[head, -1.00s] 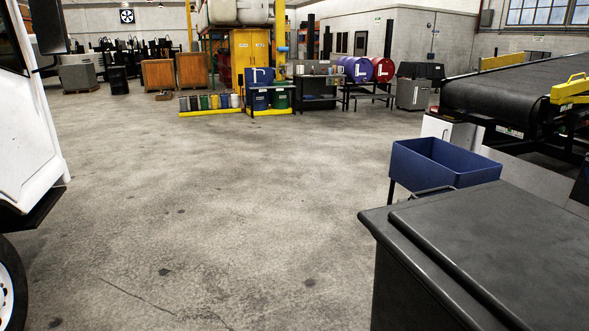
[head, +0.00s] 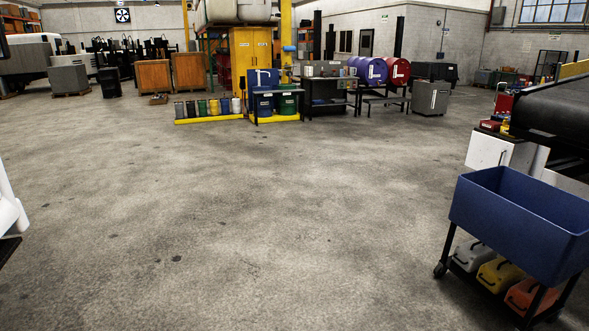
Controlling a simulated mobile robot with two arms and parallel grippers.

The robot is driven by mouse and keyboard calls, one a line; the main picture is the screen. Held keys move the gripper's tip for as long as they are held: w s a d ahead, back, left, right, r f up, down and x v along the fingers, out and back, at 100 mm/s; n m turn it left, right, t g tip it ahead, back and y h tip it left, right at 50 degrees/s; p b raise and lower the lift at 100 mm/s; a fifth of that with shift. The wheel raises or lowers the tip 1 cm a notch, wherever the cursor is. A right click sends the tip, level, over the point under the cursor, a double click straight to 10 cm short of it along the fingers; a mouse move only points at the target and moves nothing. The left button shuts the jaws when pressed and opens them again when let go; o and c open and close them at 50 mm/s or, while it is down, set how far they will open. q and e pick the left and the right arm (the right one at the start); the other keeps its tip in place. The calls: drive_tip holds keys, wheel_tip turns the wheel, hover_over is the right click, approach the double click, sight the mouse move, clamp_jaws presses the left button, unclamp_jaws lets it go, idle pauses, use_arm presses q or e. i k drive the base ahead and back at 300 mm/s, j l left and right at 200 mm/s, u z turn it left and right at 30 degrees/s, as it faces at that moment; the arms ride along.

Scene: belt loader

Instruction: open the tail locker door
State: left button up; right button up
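A belt loader with a black belt (head: 560,108) is partly in view at the right edge of the head view. A white box or cabinet with a small handle (head: 490,150) stands below the belt's near end. I cannot tell whether it is the tail locker. No opened door shows on it. Neither of my grippers is in view.
A blue cart bin (head: 520,218) on a wheeled black frame stands at the near right, with several cases on its lower shelf. A white vehicle part (head: 8,212) shows at the left edge. The concrete floor (head: 230,210) between is clear. A yellow cabinet (head: 250,72) stands at the back.

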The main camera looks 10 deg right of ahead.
sight(485, 152)
drive_tip(key=i+l+z, duration=0.3)
drive_tip(key=i, duration=0.45)
drive_tip(key=i+l+z, duration=0.15)
drive_tip(key=i+z, duration=0.15)
drive_tip(key=i, duration=0.4)
drive_tip(key=i+z, duration=0.3)
drive_tip(key=i, duration=0.45)
drive_tip(key=i+j+z, duration=0.3)
drive_tip(key=i, duration=0.45)
